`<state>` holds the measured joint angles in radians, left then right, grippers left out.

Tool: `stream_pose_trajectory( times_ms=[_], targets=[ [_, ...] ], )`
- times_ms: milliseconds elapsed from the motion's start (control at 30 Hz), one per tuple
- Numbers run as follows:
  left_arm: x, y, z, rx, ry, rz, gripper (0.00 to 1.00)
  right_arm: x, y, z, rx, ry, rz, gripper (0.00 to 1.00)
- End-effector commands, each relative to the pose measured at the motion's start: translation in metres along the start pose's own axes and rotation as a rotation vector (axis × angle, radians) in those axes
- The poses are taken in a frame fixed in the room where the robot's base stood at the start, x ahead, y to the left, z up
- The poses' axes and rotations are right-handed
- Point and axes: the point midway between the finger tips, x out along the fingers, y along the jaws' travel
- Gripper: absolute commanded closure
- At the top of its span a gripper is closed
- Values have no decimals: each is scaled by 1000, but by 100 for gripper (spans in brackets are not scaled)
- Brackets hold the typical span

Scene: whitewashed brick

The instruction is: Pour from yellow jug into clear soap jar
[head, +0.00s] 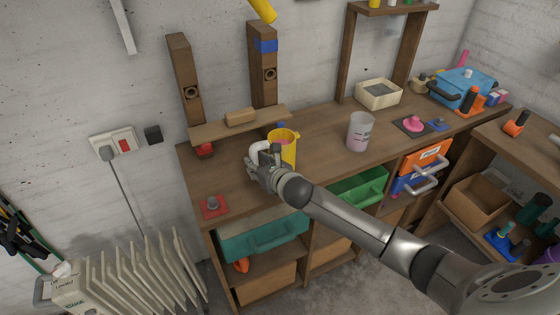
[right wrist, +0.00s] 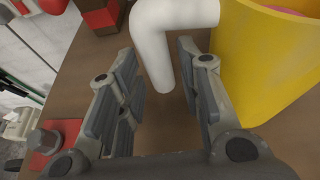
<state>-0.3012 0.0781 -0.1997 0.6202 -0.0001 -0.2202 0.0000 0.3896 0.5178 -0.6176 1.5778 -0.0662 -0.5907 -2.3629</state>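The yellow jug (head: 289,152) stands upright on the wooden workbench, with its white handle (head: 257,149) toward the left. In the right wrist view the jug (right wrist: 270,60) fills the right side, with something pink at its top edge. The handle (right wrist: 155,55) hangs between the two fingers of my right gripper (right wrist: 158,65). The gripper is open, with a gap on the left finger's side. In the head view my right gripper (head: 260,170) is at the jug's left side. The clear soap jar (head: 360,132) stands to the right, with pinkish contents low inside. My left gripper is out of view.
A shelf with a wooden block (head: 240,117) is behind the jug. A red piece with a grey knob (head: 213,206) lies at the bench's left front. A pink item (head: 413,123) on a dark mat and a cream box (head: 378,94) are near the jar. Bench between jug and jar is clear.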

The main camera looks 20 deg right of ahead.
Motion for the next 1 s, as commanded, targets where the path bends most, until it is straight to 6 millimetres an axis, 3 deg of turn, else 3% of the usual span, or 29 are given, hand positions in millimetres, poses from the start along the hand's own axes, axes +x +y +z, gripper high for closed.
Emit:
stream_pose_trajectory(
  times_ms=[233, 600, 867, 1000],
  targets=[
    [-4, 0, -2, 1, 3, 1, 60, 24, 1, 0, 2, 0, 0, 66],
    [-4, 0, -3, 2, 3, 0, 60, 29, 1, -1, 0, 0, 0, 66],
    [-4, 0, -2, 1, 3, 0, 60, 29, 1, -1, 0, 0, 0, 100],
    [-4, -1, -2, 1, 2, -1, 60, 29, 1, -1, 0, 0, 0, 100]
  ],
)
